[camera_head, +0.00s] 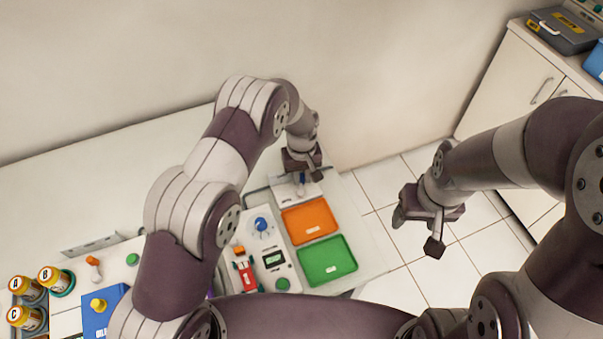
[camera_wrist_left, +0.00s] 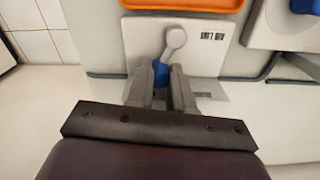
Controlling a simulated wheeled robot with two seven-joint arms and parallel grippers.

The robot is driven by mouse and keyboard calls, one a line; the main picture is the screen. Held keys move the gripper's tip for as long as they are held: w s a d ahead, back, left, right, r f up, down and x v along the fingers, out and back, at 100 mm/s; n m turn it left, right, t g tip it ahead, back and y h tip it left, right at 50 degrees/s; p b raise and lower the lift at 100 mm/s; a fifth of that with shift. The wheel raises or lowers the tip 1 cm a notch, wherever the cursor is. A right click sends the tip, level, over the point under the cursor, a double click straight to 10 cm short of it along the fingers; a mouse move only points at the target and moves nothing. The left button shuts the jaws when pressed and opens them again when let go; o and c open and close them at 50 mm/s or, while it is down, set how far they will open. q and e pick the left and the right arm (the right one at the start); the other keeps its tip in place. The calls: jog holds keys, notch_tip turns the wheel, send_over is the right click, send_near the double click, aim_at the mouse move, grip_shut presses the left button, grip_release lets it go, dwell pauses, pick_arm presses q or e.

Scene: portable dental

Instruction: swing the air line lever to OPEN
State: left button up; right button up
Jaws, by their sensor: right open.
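The air line lever (camera_wrist_left: 174,42) is a grey arm with a round end and a blue handle (camera_wrist_left: 160,74). It sits on a white plate (camera_wrist_left: 195,62) at the bench's back right, beyond the orange tray in the head view. My left gripper (camera_head: 302,175) is over this plate. In the left wrist view its fingers (camera_wrist_left: 161,80) lie on both sides of the blue handle, with no clear gap, and partly hide it. A small dark label (camera_wrist_left: 213,36) beside the lever is too small to read. My right gripper (camera_head: 416,230) is open and empty above the floor.
The orange tray (camera_head: 309,220) and green tray (camera_head: 327,260) lie close to the lever plate. A panel with a blue knob (camera_head: 261,225) and a red-and-white device (camera_head: 245,272) is left of them. A cabinet (camera_head: 512,85) stands right. The tiled floor between is free.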

pick_arm(q)
jog(key=shift+d+f+m+b, duration=0.25)
jog(key=shift+m+b, duration=0.35)
jog(key=shift+m, duration=0.1)
grip_shut()
jog(key=shift+d+m, duration=0.25)
jog(key=shift+m, duration=0.45)
jog(key=shift+s+d+r+m+b, duration=0.2)
jog(key=shift+m+b, duration=0.15)
jog(key=shift+m, duration=0.45)
jog(key=o, duration=0.8)
grip_release()
pick_arm(e)
jog(key=shift+f, duration=0.95)
pick_arm(q)
jog(key=shift+o, duration=0.2)
jog(key=shift+w+r, duration=0.1)
pick_arm(e)
jog(key=shift+r, duration=0.1)
pick_arm(q)
notch_tip(320, 180, up, 8)
jog(key=p, duration=0.5)
jog(key=shift+p, duration=0.3)
pick_arm(e)
jog(key=r, duration=0.2)
jog(key=d+r, duration=0.1)
jog(key=r, duration=0.2)
jog(key=shift+s+d+r, duration=0.2)
jog(key=shift+a, duration=0.1)
